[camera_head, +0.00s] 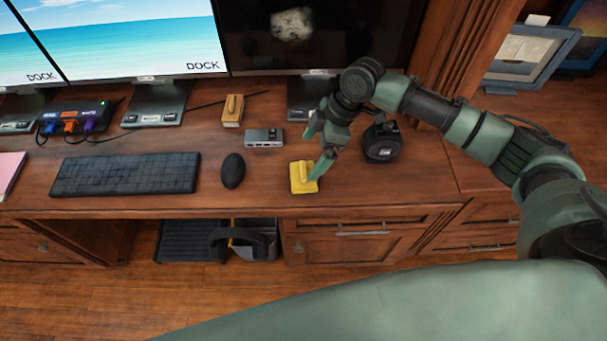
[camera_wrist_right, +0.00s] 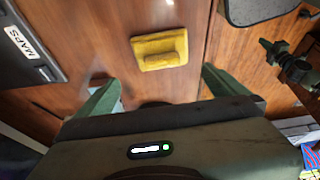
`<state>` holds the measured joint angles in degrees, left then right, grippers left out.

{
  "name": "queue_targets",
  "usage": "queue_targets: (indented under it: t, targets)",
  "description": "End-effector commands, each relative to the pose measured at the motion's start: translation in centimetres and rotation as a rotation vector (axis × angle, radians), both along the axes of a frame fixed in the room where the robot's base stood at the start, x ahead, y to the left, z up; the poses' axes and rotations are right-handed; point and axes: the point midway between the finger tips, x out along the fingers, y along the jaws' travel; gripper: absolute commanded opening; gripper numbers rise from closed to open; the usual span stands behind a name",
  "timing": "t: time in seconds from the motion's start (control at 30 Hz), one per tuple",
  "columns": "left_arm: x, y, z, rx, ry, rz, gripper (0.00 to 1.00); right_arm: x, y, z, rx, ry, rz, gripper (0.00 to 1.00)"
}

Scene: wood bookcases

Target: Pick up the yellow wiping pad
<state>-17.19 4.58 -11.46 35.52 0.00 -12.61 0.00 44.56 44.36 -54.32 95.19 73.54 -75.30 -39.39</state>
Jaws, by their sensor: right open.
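The yellow wiping pad (camera_head: 301,181) lies on the wooden desk near its front edge, right of the mouse. It has a raised grip on top. My right gripper (camera_head: 315,150) is open above the desk at the pad; one green finger overlaps the pad's right side in the head view. In the wrist view the pad (camera_wrist_right: 160,48) lies beyond the two spread fingertips (camera_wrist_right: 158,84), roughly centred between them, and nothing is between the fingers. I cannot tell whether a finger touches the pad. My left gripper is not in view.
A black mouse (camera_head: 233,170) and keyboard (camera_head: 125,174) lie to the left. A grey box (camera_head: 264,138) and a wooden-backed eraser (camera_head: 232,111) stand behind. A black round device (camera_head: 381,142) stands right of the gripper. Monitors line the back.

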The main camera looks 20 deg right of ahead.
Motion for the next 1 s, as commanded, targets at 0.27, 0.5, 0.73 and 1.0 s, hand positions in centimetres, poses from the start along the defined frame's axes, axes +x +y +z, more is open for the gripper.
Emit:
queue_targets:
  t: [0.27, 0.5, 0.73, 1.0]
  targets:
    - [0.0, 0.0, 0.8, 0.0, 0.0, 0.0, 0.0, -0.1, 1.2, -2.9, 0.002, 0.003, 0.002, 1.0]
    - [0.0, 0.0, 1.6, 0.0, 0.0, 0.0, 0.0, -0.1, 2.2, -6.3, 0.001, 0.002, 0.001, 1.0]
    - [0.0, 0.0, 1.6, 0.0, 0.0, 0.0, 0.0, 0.0, 2.4, -7.0, 0.001, -0.001, 0.001, 1.0]
    - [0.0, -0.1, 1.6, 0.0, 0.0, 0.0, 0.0, 0.0, 2.4, -6.9, 0.001, -0.001, 0.001, 0.5]
